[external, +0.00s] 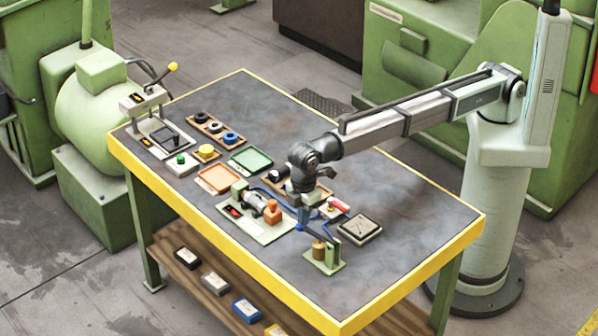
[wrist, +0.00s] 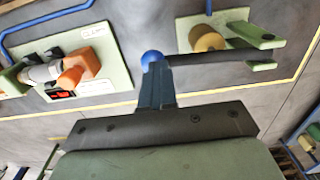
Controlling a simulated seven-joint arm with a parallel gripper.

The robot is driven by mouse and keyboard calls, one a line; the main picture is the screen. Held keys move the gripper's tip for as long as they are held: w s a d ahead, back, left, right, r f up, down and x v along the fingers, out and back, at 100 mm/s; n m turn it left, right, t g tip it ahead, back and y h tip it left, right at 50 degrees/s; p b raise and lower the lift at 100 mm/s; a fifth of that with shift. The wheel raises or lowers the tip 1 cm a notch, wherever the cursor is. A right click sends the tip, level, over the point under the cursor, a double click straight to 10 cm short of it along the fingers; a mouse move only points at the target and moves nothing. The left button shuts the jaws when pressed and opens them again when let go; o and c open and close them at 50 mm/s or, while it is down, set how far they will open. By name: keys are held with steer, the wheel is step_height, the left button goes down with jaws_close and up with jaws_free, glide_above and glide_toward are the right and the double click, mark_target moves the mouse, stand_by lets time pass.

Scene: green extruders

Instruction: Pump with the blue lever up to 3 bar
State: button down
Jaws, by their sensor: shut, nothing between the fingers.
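The hand pump stands near the table's front edge, with a brass cylinder (external: 319,249) and a green bracket (external: 333,251). The wrist view also shows the brass cylinder (wrist: 206,38) and green bracket (wrist: 254,36). Its dark lever (wrist: 225,57) runs from the bracket to a blue knob (wrist: 152,57). My gripper (external: 303,218) is shut and empty, pointing down over the knob end of the lever. In the wrist view its closed fingertips (wrist: 154,70) are right at the knob; I cannot tell whether they touch. A small red display (wrist: 60,95) sits on the neighbouring plate, its figures unreadable.
The neighbouring plate (external: 250,228) carries a grey motor-like part and an orange part (external: 272,212), left of my gripper. Blue hoses run nearby. Trays and rings fill the far left; the table's right end is clear.

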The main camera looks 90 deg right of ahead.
steer(key=shift+r, duration=2.7)
steer(key=shift+f, duration=2.65)
steer(key=shift+r, duration=2.65)
steer(key=shift+r, duration=2.5)
